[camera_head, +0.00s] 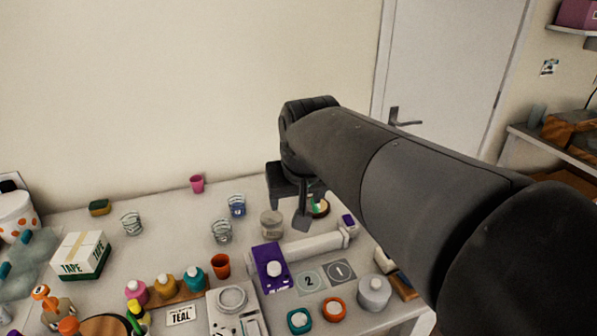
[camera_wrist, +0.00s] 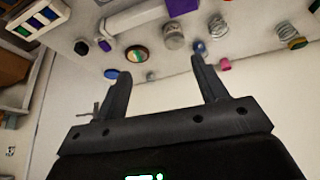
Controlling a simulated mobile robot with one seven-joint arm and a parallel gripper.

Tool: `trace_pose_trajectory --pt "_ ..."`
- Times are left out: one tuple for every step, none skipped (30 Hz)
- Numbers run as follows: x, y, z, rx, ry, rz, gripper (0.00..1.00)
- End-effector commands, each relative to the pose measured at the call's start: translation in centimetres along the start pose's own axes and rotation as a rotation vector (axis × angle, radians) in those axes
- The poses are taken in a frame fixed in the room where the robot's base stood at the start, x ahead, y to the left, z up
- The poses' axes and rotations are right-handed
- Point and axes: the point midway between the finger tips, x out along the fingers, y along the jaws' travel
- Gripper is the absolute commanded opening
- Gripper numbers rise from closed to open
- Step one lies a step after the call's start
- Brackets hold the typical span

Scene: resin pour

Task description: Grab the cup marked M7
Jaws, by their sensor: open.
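My gripper (camera_head: 304,212) hangs above the back right of the table in the head view, with its fingers apart and nothing between them. The wrist view also shows the open gripper (camera_wrist: 158,72). No M7 mark is readable on any cup. The cups in sight are a pink cup (camera_head: 197,183) at the back, a clear cup with blue in it (camera_head: 237,206), two clear ringed cups (camera_head: 221,232) (camera_head: 131,223), and an orange-red cup (camera_head: 220,265). In the wrist view, the blue one (camera_wrist: 200,48) and the pink cup (camera_wrist: 225,65) are near one fingertip.
A lidded clear jar (camera_head: 271,224) stands left of my gripper. A purple device (camera_head: 270,268) and a white bar (camera_head: 315,243) lie in front of it. A round tin (camera_head: 320,208) is beside my gripper. Bottles, a TAPE box (camera_head: 82,254) and a scale (camera_head: 232,308) crowd the left and front.

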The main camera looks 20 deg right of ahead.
Motion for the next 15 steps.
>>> trace_pose_trajectory --pt "0.6 0.2 -2.0 0.011 -0.008 0.007 0.65" --pt "0.9 0.3 -3.0 0.017 -0.01 0.01 0.65" --pt "1.4 0.5 -4.5 0.026 -0.012 0.015 0.65" --pt "1.7 0.6 -5.6 0.033 -0.014 0.019 0.65" --pt "2.1 0.7 -6.6 0.039 -0.016 0.023 0.65" --pt "2.7 0.9 -8.0 0.047 -0.019 0.028 0.65" --pt "3.2 1.1 -9.0 0.053 -0.021 0.032 0.65" --pt "3.7 1.3 -10.1 0.06 -0.023 0.035 0.65" --pt "4.4 1.5 -11.4 0.07 -0.025 0.04 0.65" --pt "5.0 1.7 -12.4 0.078 -0.027 0.043 0.65" --pt "5.5 1.9 -13.3 0.084 -0.029 0.046 0.65" --pt "6.4 2.2 -14.6 0.093 -0.031 0.05 0.65" --pt "7.0 2.4 -15.5 0.1 -0.033 0.053 0.65" --pt "7.7 2.6 -16.5 0.107 -0.034 0.056 0.65" --pt "8.7 3.0 -17.6 0.117 -0.037 0.061 0.65"
